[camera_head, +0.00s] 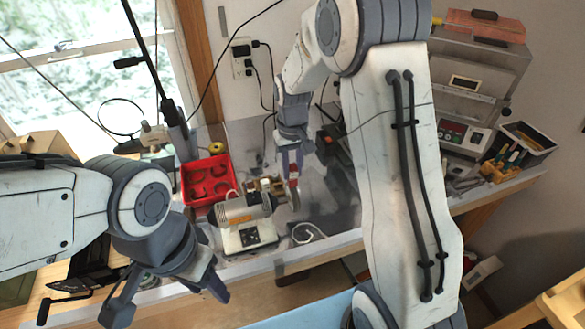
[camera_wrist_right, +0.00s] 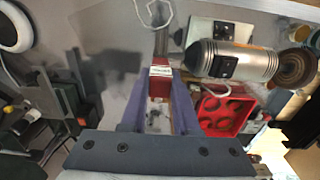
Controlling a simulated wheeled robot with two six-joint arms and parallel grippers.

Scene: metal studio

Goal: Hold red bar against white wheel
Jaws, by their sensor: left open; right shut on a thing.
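My right gripper (camera_head: 292,166) is shut on the red bar (camera_head: 293,184), above the right end of the bench grinder (camera_head: 243,210). In the right wrist view, the bar (camera_wrist_right: 160,82) has a pale label and sits between my right fingers (camera_wrist_right: 159,100). The pale wheel (camera_head: 294,199) is right below the bar in the head view. In the right wrist view the wheel (camera_wrist_right: 161,42) is nearly edge-on at the bar's far end; I cannot tell whether they touch. My left gripper (camera_head: 168,300) is open and empty, low at the left front.
A red tray (camera_head: 207,181) lies behind the grinder on the grey workbench (camera_head: 334,217). A brown wheel (camera_wrist_right: 293,67) is on the grinder's other end. A white cable loop (camera_head: 306,233) lies right of the grinder. Boxes and tools crowd the bench's right end.

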